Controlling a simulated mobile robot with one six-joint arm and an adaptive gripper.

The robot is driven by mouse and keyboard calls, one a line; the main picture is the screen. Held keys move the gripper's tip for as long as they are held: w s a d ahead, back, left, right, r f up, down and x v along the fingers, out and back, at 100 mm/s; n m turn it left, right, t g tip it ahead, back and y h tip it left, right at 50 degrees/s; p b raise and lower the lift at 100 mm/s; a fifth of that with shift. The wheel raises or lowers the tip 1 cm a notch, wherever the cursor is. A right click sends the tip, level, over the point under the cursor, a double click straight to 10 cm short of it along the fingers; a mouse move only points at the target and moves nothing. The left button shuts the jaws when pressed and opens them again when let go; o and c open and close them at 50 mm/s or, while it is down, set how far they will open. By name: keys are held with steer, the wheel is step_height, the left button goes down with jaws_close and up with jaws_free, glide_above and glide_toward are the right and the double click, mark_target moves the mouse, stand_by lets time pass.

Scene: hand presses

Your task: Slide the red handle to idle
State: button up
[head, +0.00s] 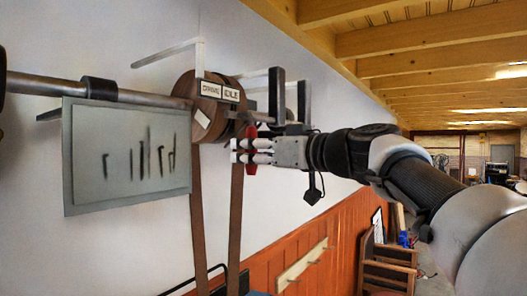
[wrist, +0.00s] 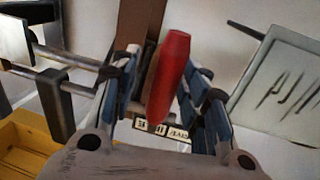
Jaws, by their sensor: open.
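The red handle (head: 251,131) hangs upright at the right side of the brown wooden pulley (head: 211,108), below its label plates. My gripper (head: 240,151) reaches in from the right and is open, with its fingers across the handle, which shows above and below them. In the wrist view the red handle (wrist: 168,75) stands between the two spread fingers (wrist: 160,62), with a gap visible on the left. The idle plate (head: 231,94) is right of another plate (head: 210,88). I cannot tell which label the handle lines up with.
A metal shaft (head: 140,96) runs left from the pulley. Brown belts (head: 235,215) hang below it. A grey-framed panel of tools (head: 128,188) is on the left. Wall brackets (head: 277,95) stand close above my gripper. A yellow object (wrist: 30,145) shows in the wrist view.

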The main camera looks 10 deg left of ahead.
steer(key=v, duration=1.2)
steer(key=s+d+f+m+g+h+b, duration=0.15)
steer(key=f+b, duration=0.25)
steer(key=f, duration=0.6)
steer(key=s+f+m+h+b, duration=0.2)
steer(key=s+f+h+b, duration=0.15)
steer(key=f, duration=0.65)
steer(key=s+d+f+m+g+h+b, duration=0.1)
steer(key=s+d+f+b, duration=0.4)
steer(key=f, duration=1.1)
steer(key=s+d+f+m+g+h+b, duration=0.1)
steer(key=s+d+f+m+h+b, duration=0.3)
steer(key=s+f, duration=0.5)
steer(key=s+d+f+m+g+h+b, duration=0.1)
steer(key=s+d+f+m+h+b, duration=0.2)
steer(key=f, duration=2.2)
steer(key=s+d+h+b, duration=0.2)
steer(key=s+d+b, duration=0.2)
steer(key=d+b, duration=0.1)
steer(key=shift+s+b, duration=0.25)
steer(key=shift+b, duration=0.6)
steer(key=shift+d+f+g, duration=0.1)
steer(key=shift+g, duration=0.15)
